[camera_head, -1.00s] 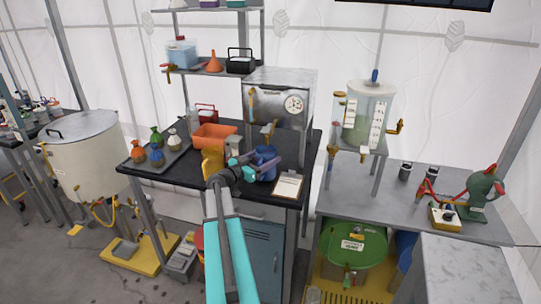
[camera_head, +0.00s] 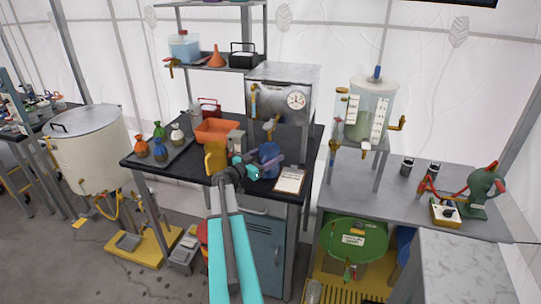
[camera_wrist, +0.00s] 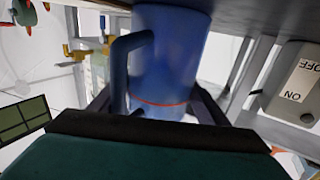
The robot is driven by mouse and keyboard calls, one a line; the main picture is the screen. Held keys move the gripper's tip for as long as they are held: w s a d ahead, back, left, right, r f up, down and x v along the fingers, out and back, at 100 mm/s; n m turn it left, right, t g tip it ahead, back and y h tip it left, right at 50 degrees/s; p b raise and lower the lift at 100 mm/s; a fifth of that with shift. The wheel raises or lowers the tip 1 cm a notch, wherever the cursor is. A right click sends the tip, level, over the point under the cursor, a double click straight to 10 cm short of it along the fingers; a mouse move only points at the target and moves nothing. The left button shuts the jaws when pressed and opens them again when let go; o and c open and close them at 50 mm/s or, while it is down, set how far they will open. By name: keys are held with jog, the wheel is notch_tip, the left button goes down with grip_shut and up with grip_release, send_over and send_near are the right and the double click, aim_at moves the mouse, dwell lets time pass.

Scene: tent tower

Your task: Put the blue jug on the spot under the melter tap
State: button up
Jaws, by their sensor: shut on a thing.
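The blue jug (camera_head: 269,155) is at the front of the black bench, just below the tap (camera_head: 270,126) of the steel melter box with a dial (camera_head: 281,96). My gripper (camera_head: 256,167) is shut on the jug from the front left. In the wrist view the jug (camera_wrist: 172,50) stands between the two fingers, its handle to the left and a thin red line around it. That view is turned over, with the dark bench surface along its top edge. I cannot tell whether the jug touches the bench. The spot under the tap is hidden.
A yellow jug (camera_head: 215,158) stands close left of my gripper, with an orange tray (camera_head: 216,131) behind it. A clipboard (camera_head: 290,180) lies right of the blue jug. Small coloured flasks (camera_head: 158,131) stand on a tray at the bench's left.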

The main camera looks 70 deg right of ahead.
jog(key=o, duration=1.1)
jog(key=shift+r+p, duration=0.25)
jog(key=shift+p, duration=0.25)
jog(key=b+v, duration=0.5)
jog(key=v, duration=0.5)
jog(key=shift+a+f, duration=0.2)
jog(key=shift+b+v, duration=0.3)
jog(key=shift+v, duration=0.55)
jog(key=shift+d+r, duration=0.1)
